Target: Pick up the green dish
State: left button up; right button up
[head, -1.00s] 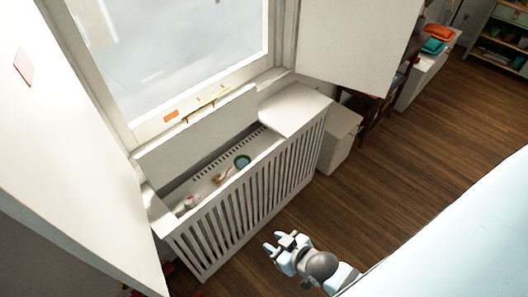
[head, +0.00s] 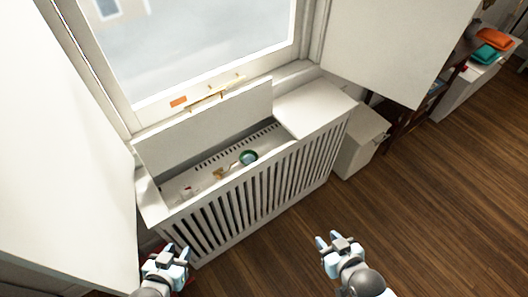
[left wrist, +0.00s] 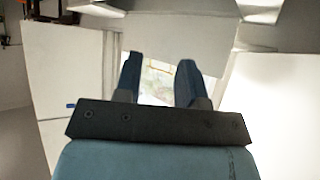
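The green dish (head: 248,157) is a small round bowl with a dark green rim. It sits inside the open white slatted radiator cover (head: 262,190) below the window, near the middle of the opening. My left gripper (head: 172,253) is low in front of the cover's left end, apart from the dish. It is open and empty, and its two separated fingers (left wrist: 160,75) show in the left wrist view. My right gripper (head: 334,240) is open and empty above the wood floor, to the right of the cover's front.
The raised lid panel (head: 205,128) stands behind the opening. Small items (head: 188,191) lie left of the dish. A large white panel (head: 65,150) fills the left side and another (head: 400,45) hangs at upper right. A white box (head: 360,142) stands right of the cover. Floor at right is clear.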

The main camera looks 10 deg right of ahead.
aim_at(246, 157)
jog(key=i+l, duration=0.15)
jog(key=l, duration=0.25)
jog(key=i+l, duration=0.1)
jog(key=l, duration=0.25)
jog(key=i+l, duration=0.15)
jog(key=l, duration=0.25)
jog(key=i+l+u, duration=0.1)
jog(key=l+u, duration=0.55)
jog(key=u, duration=1.4)
jog(key=i+l, duration=0.05)
